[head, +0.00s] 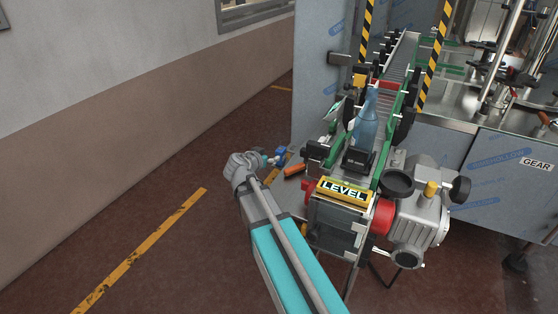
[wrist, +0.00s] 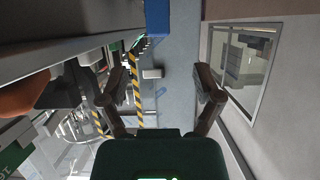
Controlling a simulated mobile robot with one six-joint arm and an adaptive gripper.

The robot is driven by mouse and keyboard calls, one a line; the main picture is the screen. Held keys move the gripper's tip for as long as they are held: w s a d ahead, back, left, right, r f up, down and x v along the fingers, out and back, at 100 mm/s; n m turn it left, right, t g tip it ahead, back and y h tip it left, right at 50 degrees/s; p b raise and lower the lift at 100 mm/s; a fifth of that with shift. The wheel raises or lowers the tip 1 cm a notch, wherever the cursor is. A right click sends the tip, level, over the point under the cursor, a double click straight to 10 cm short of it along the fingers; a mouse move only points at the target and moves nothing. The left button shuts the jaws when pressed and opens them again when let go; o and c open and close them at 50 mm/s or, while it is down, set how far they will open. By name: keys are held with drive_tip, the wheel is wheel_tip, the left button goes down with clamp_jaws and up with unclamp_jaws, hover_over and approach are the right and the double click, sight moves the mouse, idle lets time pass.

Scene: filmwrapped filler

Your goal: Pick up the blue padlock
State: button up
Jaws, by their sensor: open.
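The blue padlock (head: 281,151) appears small in the head view, at the left edge of the conveyor's front end, beside an orange-handled item. In the wrist view a blue block (wrist: 157,16), probably the padlock, is cut off by the top edge, above and slightly left of the gap between the fingers. My gripper (head: 268,161) is just left of the padlock in the head view, with its tip partly hard to make out. In the wrist view my gripper (wrist: 166,84) has its two fingers wide apart, with nothing between them.
The orange-handled item (head: 295,170) lies close to the padlock. A blue bottle (head: 366,122) stands on the conveyor (head: 400,55). A yellow LEVEL sign (head: 343,190) and a grey motor (head: 418,215) are at the front. The floor to the left is clear.

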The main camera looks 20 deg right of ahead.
sight(279, 151)
drive_tip(key=shift+b+x, duration=0.75)
drive_tip(key=shift+x, duration=1.8)
drive_tip(key=shift+b+x, duration=0.8)
drive_tip(key=shift+x, duration=1.85)
drive_tip(key=shift+s+d+r, duration=0.1)
drive_tip(key=shift+r, duration=0.05)
clamp_jaws()
